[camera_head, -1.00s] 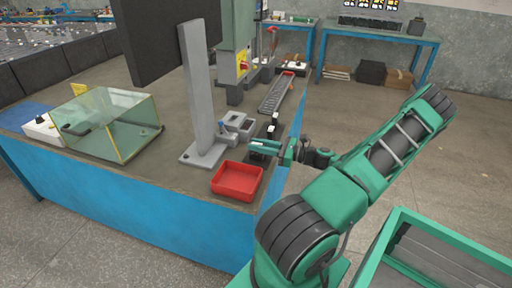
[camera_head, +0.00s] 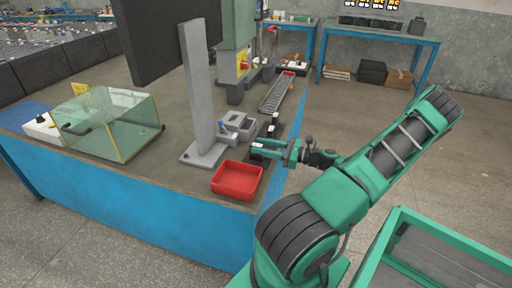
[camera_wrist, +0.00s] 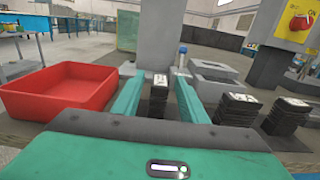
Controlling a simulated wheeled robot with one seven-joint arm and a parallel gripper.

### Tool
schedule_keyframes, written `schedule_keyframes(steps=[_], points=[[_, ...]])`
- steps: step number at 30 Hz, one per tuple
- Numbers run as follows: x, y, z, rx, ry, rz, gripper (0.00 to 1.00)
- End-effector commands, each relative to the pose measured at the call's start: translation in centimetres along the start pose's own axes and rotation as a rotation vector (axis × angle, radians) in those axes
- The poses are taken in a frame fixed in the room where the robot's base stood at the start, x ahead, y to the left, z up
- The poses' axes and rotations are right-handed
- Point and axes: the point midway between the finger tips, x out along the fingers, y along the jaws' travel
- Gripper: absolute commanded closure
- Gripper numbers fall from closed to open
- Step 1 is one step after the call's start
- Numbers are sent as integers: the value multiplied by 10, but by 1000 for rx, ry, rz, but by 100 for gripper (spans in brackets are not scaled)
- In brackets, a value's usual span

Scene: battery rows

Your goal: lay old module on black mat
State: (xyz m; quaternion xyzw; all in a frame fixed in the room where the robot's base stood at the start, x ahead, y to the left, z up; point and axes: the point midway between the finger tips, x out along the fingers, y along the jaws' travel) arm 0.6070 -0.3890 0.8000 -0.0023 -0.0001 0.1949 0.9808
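My gripper (camera_wrist: 159,84) is open, with one green finger on each side of a black module (camera_wrist: 158,104) that has a pale label on top. Gaps show between this module and both fingers in the wrist view. Two more black modules with labels, a middle one (camera_wrist: 238,108) and a right one (camera_wrist: 287,116), stand upright in a row to the right. In the head view my gripper (camera_head: 268,148) is low over the table near its right edge, behind the red tray. I cannot clearly tell the black mat from the dark surface around the modules. Which module is the old one is not clear.
The red tray (camera_head: 237,180) is empty; it also shows in the wrist view (camera_wrist: 62,92). A grey post (camera_head: 203,90) and a grey fixture (camera_head: 238,123) stand close behind the modules. A glass box (camera_head: 107,124) stands at left.

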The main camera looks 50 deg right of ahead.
Motion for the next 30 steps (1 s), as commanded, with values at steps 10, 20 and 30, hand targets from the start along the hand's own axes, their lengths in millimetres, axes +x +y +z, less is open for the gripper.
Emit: schedule_keyframes(steps=[10,20,30], points=[[-69,-1,0,-1,1,-3,61],[-101,0,0,-1,1,-1,61],[-102,0,0,-1,0,0,61]])
